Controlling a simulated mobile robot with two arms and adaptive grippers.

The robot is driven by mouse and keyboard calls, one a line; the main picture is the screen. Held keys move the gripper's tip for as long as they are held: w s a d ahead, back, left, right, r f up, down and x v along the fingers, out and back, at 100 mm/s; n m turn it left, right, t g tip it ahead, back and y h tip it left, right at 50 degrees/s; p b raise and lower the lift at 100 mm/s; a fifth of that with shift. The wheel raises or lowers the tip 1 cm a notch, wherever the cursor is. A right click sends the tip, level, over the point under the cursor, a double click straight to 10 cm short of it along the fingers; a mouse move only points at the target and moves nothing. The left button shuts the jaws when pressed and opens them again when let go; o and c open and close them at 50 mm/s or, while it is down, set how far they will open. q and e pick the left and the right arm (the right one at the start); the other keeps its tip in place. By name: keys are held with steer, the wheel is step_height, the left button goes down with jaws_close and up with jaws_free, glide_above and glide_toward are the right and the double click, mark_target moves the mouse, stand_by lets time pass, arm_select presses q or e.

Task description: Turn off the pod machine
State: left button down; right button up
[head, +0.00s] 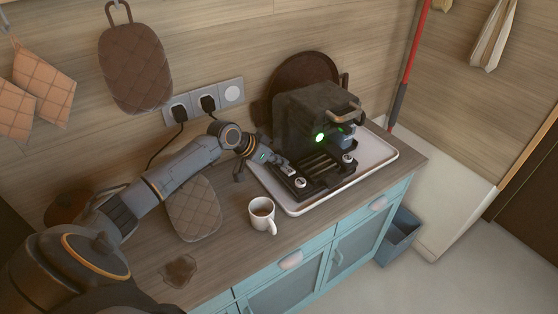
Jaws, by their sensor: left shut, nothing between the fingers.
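The black pod machine (302,112) stands on a pale tray (380,160) on the wooden counter. A green light (319,138) glows on its front. A metal handle (345,113) sits at its upper right, and small round white-topped parts show at its base. My left gripper (284,166) is shut and empty at the left front of the machine, close to its base. I cannot tell whether the fingertips touch it. My right gripper is not in view.
A white mug (262,215) with brown liquid stands on the counter in front of the tray. A quilted pad (194,209) and a brown stain (179,271) lie to the left. Wall sockets (204,101) with plugs and cords are behind my left arm. A blue bin (401,237) stands on the floor.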

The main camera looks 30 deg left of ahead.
arm_select(q)
step_height(320, 180, up, 4)
steer(key=shift+a+f+p, duration=0.15)
steer(key=shift+f+p, duration=0.1)
steer(key=shift+p, duration=0.85)
steer(key=b+v, duration=0.4)
steer(key=v, duration=0.5)
steer(key=shift+s+a, duration=0.2)
steer(key=shift+a, duration=0.2)
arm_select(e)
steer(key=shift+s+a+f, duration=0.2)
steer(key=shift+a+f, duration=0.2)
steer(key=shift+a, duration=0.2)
arm_select(q)
steer(key=shift+f, duration=0.15)
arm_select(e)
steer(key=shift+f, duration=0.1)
